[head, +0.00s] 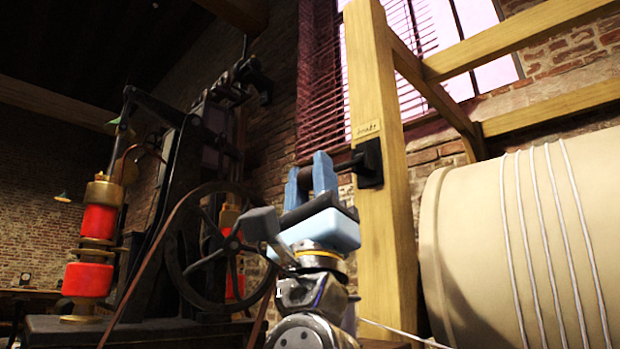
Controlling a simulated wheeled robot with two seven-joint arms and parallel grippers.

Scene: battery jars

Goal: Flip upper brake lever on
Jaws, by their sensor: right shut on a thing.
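The brake lever (343,166) is a dark rod that sticks out to the left from a black mount (368,164) on a wooden post. My right gripper (308,179), with blue fingers pointing up, is shut on the lever's outer end, left of the post. The fingers hide part of the rod. A small label plate (367,129) sits on the post just above the mount, and its text is too small to read surely. No second lever can be made out. My left gripper is not in view.
The wooden post (383,240) stands close to the right of my gripper. A large pale drum (500,240) wound with cable is farther right. A dark machine with a spoked wheel (215,250) and red-and-brass cylinders (90,250) stands to the left. A barred window (425,60) is behind.

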